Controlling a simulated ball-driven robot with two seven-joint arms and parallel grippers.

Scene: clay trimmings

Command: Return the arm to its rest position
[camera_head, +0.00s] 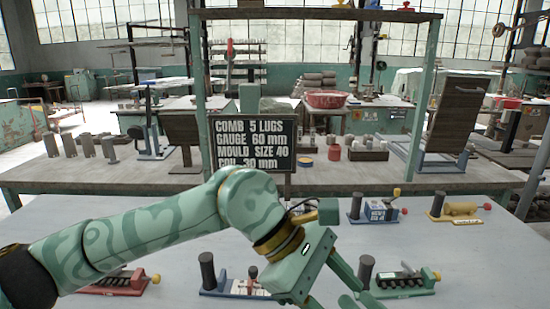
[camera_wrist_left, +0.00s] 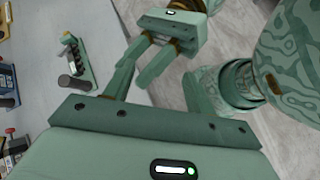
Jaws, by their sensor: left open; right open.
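My left arm comes in from the left in the head view and bends down over the pale table (camera_head: 185,258). My left gripper (camera_head: 335,297) points down near the bottom edge, its fingers spread with nothing seen between them. It also shows in the left wrist view (camera_wrist_left: 158,78), open and empty. My right gripper (camera_head: 358,300) shows only its rounded fingertips at the bottom edge, close to the left one. In the left wrist view, the right gripper (camera_wrist_left: 137,70) is open and empty. The two grippers overlap in that view; I cannot tell whether they touch.
Red (camera_head: 115,284), blue (camera_head: 238,285) and green (camera_head: 404,283) based tools lie near the table's front. A blue tool (camera_head: 378,210) and a yellow one (camera_head: 458,208) lie farther back right. A black sign (camera_head: 254,142) stands behind my left arm. Bare table lies right of the green-based tool.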

